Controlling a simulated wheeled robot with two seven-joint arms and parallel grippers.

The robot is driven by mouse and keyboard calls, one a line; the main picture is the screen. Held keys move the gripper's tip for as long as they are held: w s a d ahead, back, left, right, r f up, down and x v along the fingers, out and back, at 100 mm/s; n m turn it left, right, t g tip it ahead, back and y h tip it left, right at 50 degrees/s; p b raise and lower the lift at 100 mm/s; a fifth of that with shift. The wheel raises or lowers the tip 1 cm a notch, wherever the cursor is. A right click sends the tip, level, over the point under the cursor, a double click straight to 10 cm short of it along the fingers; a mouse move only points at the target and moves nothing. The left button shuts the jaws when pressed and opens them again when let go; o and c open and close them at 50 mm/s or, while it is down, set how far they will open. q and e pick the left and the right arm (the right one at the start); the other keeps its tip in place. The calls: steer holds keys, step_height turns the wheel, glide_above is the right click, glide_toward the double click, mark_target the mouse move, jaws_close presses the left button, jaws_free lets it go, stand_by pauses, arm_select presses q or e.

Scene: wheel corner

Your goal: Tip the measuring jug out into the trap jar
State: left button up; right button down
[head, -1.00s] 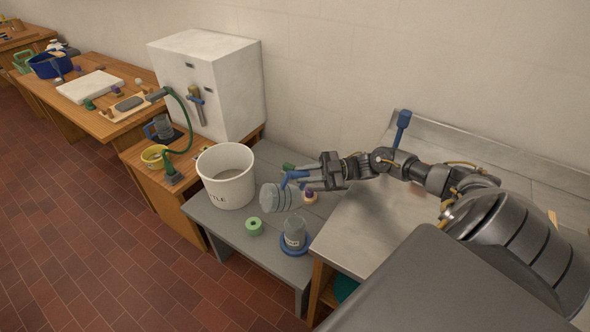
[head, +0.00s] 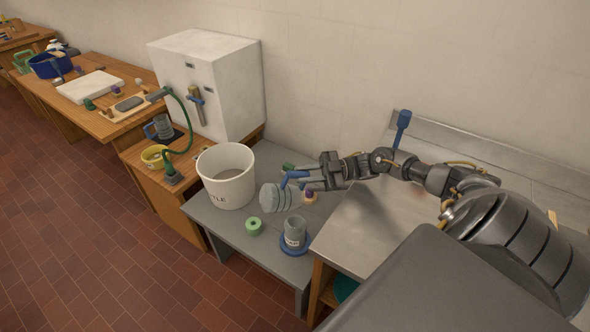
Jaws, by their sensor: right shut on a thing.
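The clear measuring jug (head: 280,199) with its blue handle is held in my right gripper (head: 307,182). The gripper is shut on the handle. The jug is tipped onto its side, its wide end facing left, above the grey low table. A small clear jar with a white label, apparently the trap jar (head: 294,234), stands upright in a blue ring base below and slightly right of the jug. The jug is apart from this jar. Whether liquid is in either one cannot be told. My left gripper is not in view.
A white lettered bucket (head: 226,177) stands left of the jug. A green ring-shaped piece (head: 254,226) lies on the low grey table (head: 230,227). A purple-topped item (head: 310,196) sits behind the jug. A metal counter (head: 363,232) is at right, a white cabinet (head: 207,83) behind.

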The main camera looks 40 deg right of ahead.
steer(key=shift+d, duration=0.2)
steer(key=shift+s+d+y+b, duration=0.1)
steer(key=shift+d+y+b, duration=0.15)
steer(key=shift+y+b, duration=0.25)
steer(key=shift+s+d+r+t, duration=0.1)
steer(key=shift+d+t, duration=0.15)
steer(key=shift+t, duration=0.05)
steer(key=shift+b, duration=0.3)
stand_by(0.8)
